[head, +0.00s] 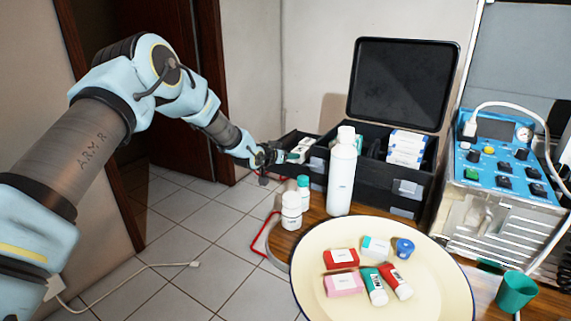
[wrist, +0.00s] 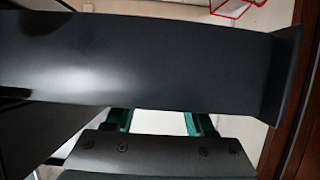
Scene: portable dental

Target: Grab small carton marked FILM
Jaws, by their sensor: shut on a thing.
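My gripper (head: 291,157) is at the left end of the black case (head: 375,187), with its teal fingers shut on a small white carton (head: 304,146). The carton sits at the case's left tray; whether it touches the tray floor I cannot tell. In the wrist view my gripper (wrist: 158,122) shows two teal fingers with a pale surface between them, partly hidden behind a dark wall (wrist: 150,60). No lettering on the carton is readable, so the FILM mark cannot be confirmed.
A larger white and blue box (head: 407,147) stands in the case under its raised lid (head: 402,83). A tall white bottle (head: 342,175) and smaller bottles (head: 291,210) stand in front. A cream tray (head: 430,285) holds small packs and tubes. A blue control unit (head: 505,165) is at right.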

